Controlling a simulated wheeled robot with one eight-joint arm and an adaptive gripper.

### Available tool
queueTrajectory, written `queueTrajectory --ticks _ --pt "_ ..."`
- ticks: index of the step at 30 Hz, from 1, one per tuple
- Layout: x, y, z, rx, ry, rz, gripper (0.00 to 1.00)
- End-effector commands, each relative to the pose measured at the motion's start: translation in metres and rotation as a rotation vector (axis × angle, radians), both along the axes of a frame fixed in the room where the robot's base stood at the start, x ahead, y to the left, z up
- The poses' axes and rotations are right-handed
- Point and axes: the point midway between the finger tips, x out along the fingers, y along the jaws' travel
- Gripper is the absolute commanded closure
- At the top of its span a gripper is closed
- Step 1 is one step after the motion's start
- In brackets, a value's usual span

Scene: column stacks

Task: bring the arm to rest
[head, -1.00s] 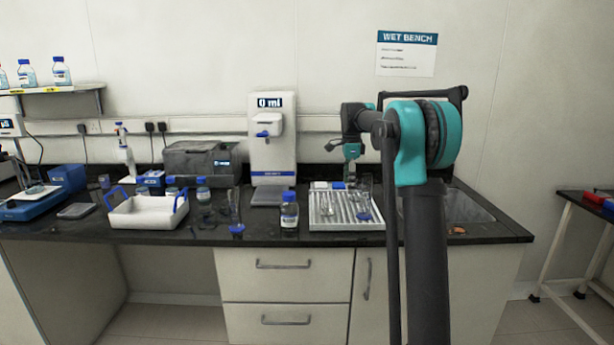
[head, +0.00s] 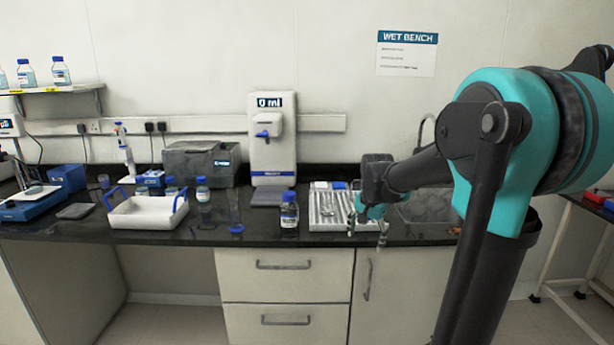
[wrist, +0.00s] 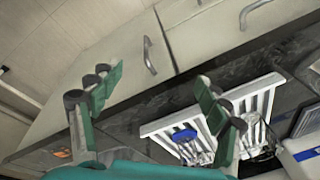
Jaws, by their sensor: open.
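My gripper (head: 366,231) hangs at the end of my arm over the front right of the bench, by the right end of the white ribbed rack (head: 322,222). In the wrist view, the two teal-padded fingers of my gripper (wrist: 160,92) stand wide apart with nothing between them. The rack (wrist: 258,92) shows beyond the right finger, with clear glassware and a blue piece on it. My gripper partly hides the rack's right side in the head view. My arm reaches in from the right.
The black bench top (head: 265,233) carries a blue-capped bottle (head: 289,213), a white tray with blue handles (head: 147,213), a dispenser (head: 272,140) and a grey box (head: 203,163). A sink (head: 428,207) lies right of the rack. Drawers (head: 284,275) face the front.

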Motion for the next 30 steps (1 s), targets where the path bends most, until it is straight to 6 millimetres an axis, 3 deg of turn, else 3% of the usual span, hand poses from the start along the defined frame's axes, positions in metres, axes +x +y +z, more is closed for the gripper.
queueTrajectory --ticks 1,6,9,13,18,30 --pt "-0.027 -0.002 -0.014 -0.016 -0.018 0.071 0.24" --pt "-0.107 -0.008 -0.061 -0.083 -0.082 0.330 0.24" --pt "-0.149 -0.010 -0.087 -0.126 -0.115 0.463 0.24" --pt "-0.189 -0.011 -0.112 -0.172 -0.145 0.592 0.24" --pt "-0.212 -0.012 -0.127 -0.202 -0.162 0.672 0.24" --pt "-0.213 -0.012 -0.128 -0.206 -0.163 0.680 0.24"
